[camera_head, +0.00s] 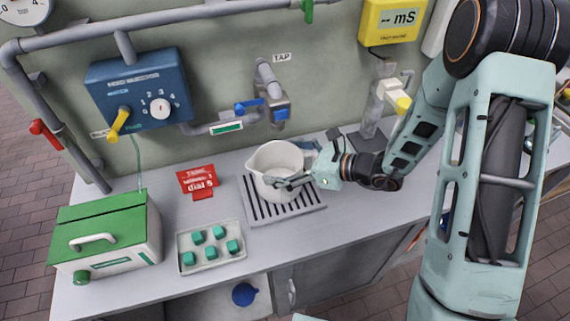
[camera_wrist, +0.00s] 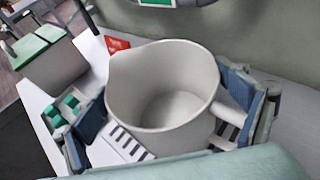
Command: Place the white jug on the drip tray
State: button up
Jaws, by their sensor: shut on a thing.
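The white jug (camera_head: 272,160) is upright over the slotted drip tray (camera_head: 300,210) under the tap (camera_head: 268,78). I cannot tell whether its base touches the tray. My gripper (camera_head: 300,180) reaches in from the right and is shut on the jug. In the wrist view the empty-looking jug (camera_wrist: 160,90) sits between the two blue-padded fingers of my gripper (camera_wrist: 165,115), with its handle on the right beside one finger. Dark slots of the drip tray (camera_wrist: 128,142) show below the jug. The jug's base is hidden in that view.
A red sign (camera_head: 197,180) stands left of the drip tray. A small tray (camera_head: 240,262) of teal cubes lies in front left. A green-lidded box (camera_head: 105,235) is at the far left. Pipes and a blue dial box (camera_head: 140,88) are on the wall behind.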

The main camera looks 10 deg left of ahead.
jog(key=shift+f, duration=0.1)
jog(key=shift+f, duration=0.1)
jog(key=shift+f, duration=0.15)
jog(key=o, duration=1.4)
jog(key=b+v, duration=0.1)
jog(key=v, duration=1.1)
